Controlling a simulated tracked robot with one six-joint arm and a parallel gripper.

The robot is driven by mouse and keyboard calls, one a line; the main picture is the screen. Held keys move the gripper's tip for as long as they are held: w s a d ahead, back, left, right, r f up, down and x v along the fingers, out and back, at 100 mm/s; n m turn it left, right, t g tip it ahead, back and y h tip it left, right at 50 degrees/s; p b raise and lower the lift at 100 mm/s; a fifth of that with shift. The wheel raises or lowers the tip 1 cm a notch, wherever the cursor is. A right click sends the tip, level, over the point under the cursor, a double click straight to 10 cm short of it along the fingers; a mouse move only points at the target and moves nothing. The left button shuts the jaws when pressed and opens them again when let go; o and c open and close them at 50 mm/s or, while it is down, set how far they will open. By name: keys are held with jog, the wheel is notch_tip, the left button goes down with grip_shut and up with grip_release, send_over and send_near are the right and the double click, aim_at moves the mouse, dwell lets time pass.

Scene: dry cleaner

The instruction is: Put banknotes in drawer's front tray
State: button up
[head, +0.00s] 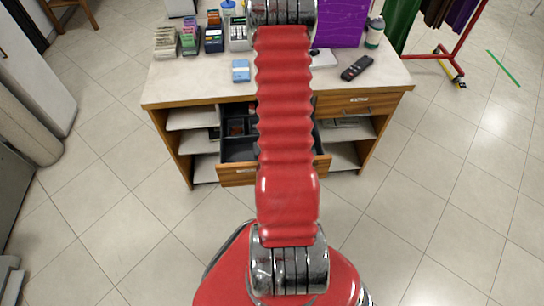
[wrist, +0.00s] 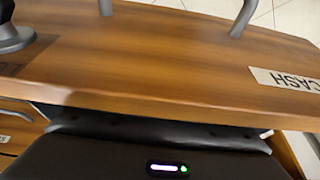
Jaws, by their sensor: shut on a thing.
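The drawer (head: 238,176) of the wooden counter stands open in the head view, part of it hidden behind my red arm. Dark trays (head: 237,152) show inside it, with small reddish-brown items (head: 237,127) farther back that I cannot make out. In the wrist view a wooden front (wrist: 170,65) fills the picture close up, with an upside-down CASH label (wrist: 290,80) and two grey posts (wrist: 243,18) at the top edge. I cannot pick out any banknotes. My gripper's fingers show in neither view; my arm hides that area in the head view.
The counter top (head: 205,83) carries card racks (head: 166,42), a card terminal (head: 214,39), a blue pad (head: 240,71), a black remote (head: 356,68), a purple panel (head: 340,22) and a cup (head: 374,32). A red garment rack stands at right.

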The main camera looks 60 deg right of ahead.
jog(key=shift+f, duration=0.2)
jog(key=o, duration=1.2)
jog(key=shift+f, duration=0.1)
jog(key=shift+v, duration=6.1)
